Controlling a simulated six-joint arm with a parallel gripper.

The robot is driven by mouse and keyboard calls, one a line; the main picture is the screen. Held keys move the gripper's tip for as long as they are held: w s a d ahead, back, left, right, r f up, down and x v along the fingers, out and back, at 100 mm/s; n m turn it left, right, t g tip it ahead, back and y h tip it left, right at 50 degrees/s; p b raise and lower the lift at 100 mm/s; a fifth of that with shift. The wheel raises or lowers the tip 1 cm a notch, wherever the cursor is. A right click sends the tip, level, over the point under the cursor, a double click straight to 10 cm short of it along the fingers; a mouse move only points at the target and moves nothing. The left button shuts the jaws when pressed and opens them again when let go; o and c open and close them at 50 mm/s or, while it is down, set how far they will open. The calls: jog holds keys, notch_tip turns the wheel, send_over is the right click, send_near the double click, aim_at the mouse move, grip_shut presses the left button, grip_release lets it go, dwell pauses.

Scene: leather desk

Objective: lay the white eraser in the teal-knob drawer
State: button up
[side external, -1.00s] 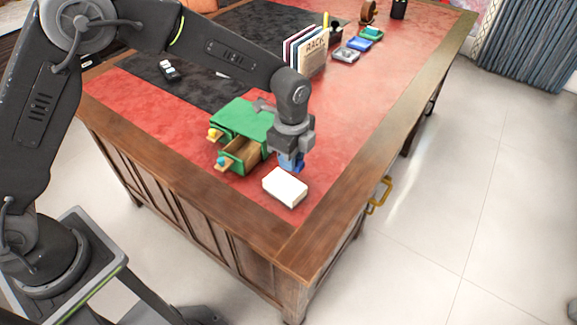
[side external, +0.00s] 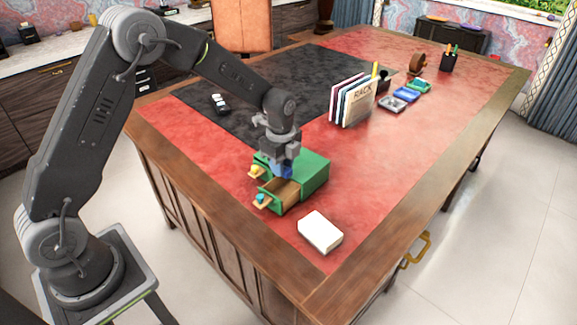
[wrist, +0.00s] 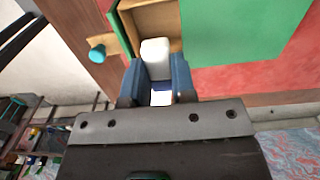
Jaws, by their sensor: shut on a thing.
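The white eraser (wrist: 155,58) is held between the blue fingers of my gripper (wrist: 156,78), in the wrist view. In the side view my gripper (side external: 283,171) is over the open teal-knob drawer (side external: 268,205), and the eraser is hidden there. The drawer's tan interior (wrist: 150,18) shows just beyond the eraser's end, with the teal knob (wrist: 97,53) to the left. I cannot tell whether the eraser touches the drawer. The drawer belongs to a small green cabinet (side external: 315,172).
A yellow knob (side external: 256,171) marks another drawer beside the teal-knob one. A white block (side external: 320,232) lies on the red desk top in front of the cabinet. A file rack (side external: 352,103) stands behind. Red leather to the right is clear.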

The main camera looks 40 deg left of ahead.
send_over(283, 197)
jog(key=shift+f, duration=2.3)
jog(key=o, duration=0.9)
jog(key=shift+a, duration=0.1)
